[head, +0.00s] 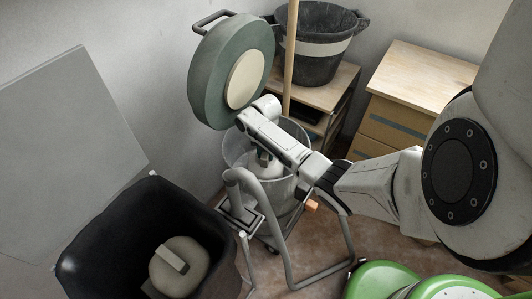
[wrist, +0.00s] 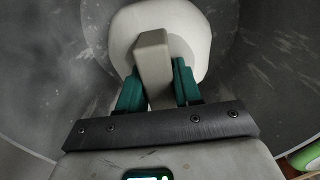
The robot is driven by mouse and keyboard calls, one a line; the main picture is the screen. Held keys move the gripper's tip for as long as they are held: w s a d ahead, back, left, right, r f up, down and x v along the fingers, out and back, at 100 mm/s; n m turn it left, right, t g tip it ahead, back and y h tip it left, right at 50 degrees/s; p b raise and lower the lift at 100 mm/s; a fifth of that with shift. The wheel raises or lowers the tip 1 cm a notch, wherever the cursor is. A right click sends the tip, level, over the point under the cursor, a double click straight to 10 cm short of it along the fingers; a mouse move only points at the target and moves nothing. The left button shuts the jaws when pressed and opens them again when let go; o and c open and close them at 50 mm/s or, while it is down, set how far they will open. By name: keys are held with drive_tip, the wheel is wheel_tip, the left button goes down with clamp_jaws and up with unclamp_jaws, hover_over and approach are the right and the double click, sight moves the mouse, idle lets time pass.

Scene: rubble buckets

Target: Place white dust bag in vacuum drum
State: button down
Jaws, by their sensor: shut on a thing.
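The white dust bag (wrist: 190,30) is a rounded white body with a beige block-shaped tab (wrist: 153,62). In the wrist view the teal fingers of my gripper (wrist: 157,80) are shut on the tab from both sides. In the head view my gripper (head: 264,156) points down inside the open vacuum drum (head: 288,196), with the bag (head: 262,170) below it, partly hidden by my arm. The drum's grey inner wall (wrist: 50,70) surrounds the bag in the wrist view. I cannot tell whether the bag touches the drum's bottom. The green drum lid (head: 212,72) stands raised behind, with a cream disc.
A black bin (head: 95,235) at lower left holds a beige-grey round thing with a tab (head: 178,266). A grey tubular handle (head: 275,250) stands before the drum. A wooden pole (head: 290,55), dark bucket (head: 315,65) and wooden cabinets (head: 425,85) stand behind. Green objects (head: 380,280) lie at lower right.

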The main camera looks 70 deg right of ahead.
drive_tip(key=shift+f, duration=0.15)
drive_tip(key=c, duration=0.8)
unclamp_jaws()
wheel_tip(320, 180, up, 12)
drive_tip(key=p, duration=0.3)
drive_tip(key=shift+r, duration=0.2)
